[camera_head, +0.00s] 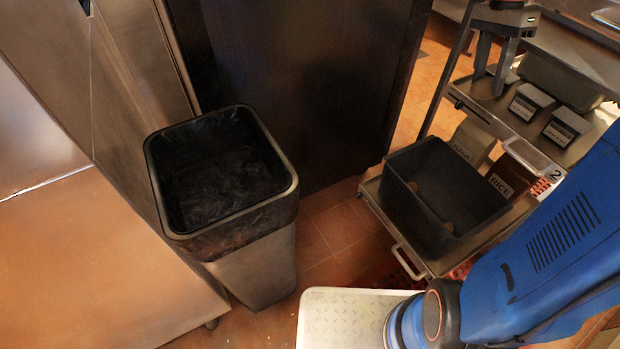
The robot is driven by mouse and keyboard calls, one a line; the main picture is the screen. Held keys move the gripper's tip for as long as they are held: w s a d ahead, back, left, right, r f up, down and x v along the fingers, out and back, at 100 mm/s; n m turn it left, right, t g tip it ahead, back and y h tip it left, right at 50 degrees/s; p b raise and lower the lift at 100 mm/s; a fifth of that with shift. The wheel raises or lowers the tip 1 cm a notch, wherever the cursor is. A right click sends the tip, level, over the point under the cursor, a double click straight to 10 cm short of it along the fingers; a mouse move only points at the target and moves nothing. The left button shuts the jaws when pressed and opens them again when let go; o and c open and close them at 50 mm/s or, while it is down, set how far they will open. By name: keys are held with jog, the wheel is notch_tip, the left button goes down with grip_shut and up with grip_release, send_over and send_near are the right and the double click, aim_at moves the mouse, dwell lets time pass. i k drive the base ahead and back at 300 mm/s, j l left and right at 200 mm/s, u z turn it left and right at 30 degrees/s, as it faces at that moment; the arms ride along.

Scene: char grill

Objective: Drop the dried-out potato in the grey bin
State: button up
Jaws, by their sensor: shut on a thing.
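The grey bin (256,270) stands on the floor left of centre. It is tall, with a dark rim and a black liner (220,180); I see no potato in it. My gripper (493,78) is at the top right, its two grey fingers pointing down over the cart, well right of the bin. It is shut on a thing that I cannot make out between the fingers. I cannot pick out the dried-out potato for certain. Small brownish shapes (412,186) show inside the black crate (405,215); they are too dim to name.
Steel counters (90,260) border the bin on the left. A dark cabinet (300,90) stands behind it. Floor shows between bin and cart.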

aim_at(234, 192)
jog(key=k+j, duration=0.15)
jog(key=j, duration=0.3)
jog(key=k+j+u, duration=0.15)
jog(key=j, duration=0.75)
jog(key=k+j+u, duration=0.15)
jog(key=j, duration=0.3)
jog(key=k+j, duration=0.1)
jog(key=j, duration=0.35)
